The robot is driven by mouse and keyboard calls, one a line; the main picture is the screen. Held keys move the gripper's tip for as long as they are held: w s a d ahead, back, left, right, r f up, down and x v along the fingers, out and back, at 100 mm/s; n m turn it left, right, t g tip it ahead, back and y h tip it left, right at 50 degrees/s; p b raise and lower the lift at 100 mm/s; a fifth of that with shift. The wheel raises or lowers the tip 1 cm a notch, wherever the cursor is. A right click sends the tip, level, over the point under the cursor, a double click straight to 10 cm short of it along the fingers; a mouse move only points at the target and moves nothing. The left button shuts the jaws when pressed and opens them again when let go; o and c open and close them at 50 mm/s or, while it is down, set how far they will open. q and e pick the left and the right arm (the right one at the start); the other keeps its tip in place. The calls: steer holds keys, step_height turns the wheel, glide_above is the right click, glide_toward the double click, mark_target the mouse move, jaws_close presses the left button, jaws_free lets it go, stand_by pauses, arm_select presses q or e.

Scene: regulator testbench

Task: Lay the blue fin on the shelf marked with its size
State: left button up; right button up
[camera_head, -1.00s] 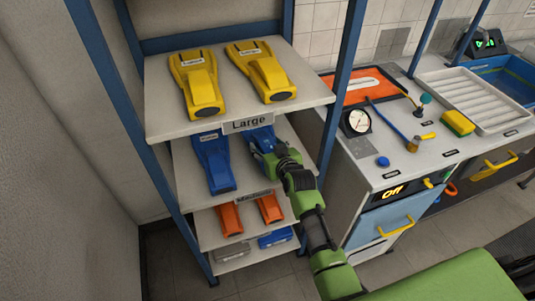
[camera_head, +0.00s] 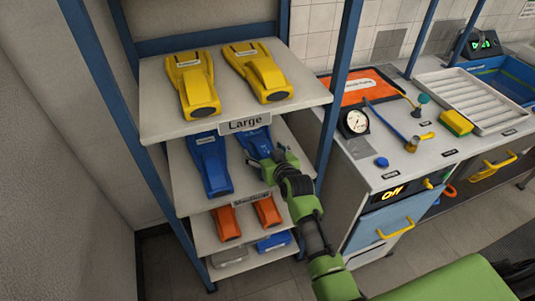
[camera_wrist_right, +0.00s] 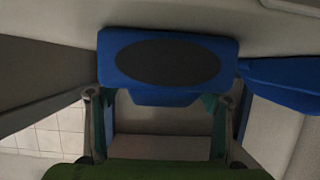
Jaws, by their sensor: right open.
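A blue fin (camera_head: 255,138) lies on the second shelf (camera_head: 180,165), to the right of another blue fin (camera_head: 210,165). The shelf's front edge has a label (camera_head: 251,199) that seems to read "Medium". My right gripper (camera_head: 266,158) is open at the near end of the right-hand blue fin. In the right wrist view, that fin's blue end face with a dark oval (camera_wrist_right: 168,63) lies just beyond my spread fingers (camera_wrist_right: 160,112), with nothing between the fingertips. The other blue fin (camera_wrist_right: 282,78) shows at the right there. My left gripper is not in view.
The top shelf (camera_head: 160,122), labelled "Large" (camera_head: 244,123), holds two yellow fins (camera_head: 192,85) and sits close above my gripper. Lower shelves hold orange pieces (camera_head: 226,222) and a grey and a blue piece (camera_head: 273,242). A blue post (camera_head: 332,110) and workbench (camera_head: 400,165) stand right.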

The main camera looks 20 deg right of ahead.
steer(key=shift+s+r, duration=0.1)
steer(key=shift+s, duration=0.2)
steer(key=v, duration=1.1)
steer(key=shift+s+d+r+p, duration=0.1)
steer(key=shift+s+r+p, duration=0.1)
steer(key=shift+p, duration=0.1)
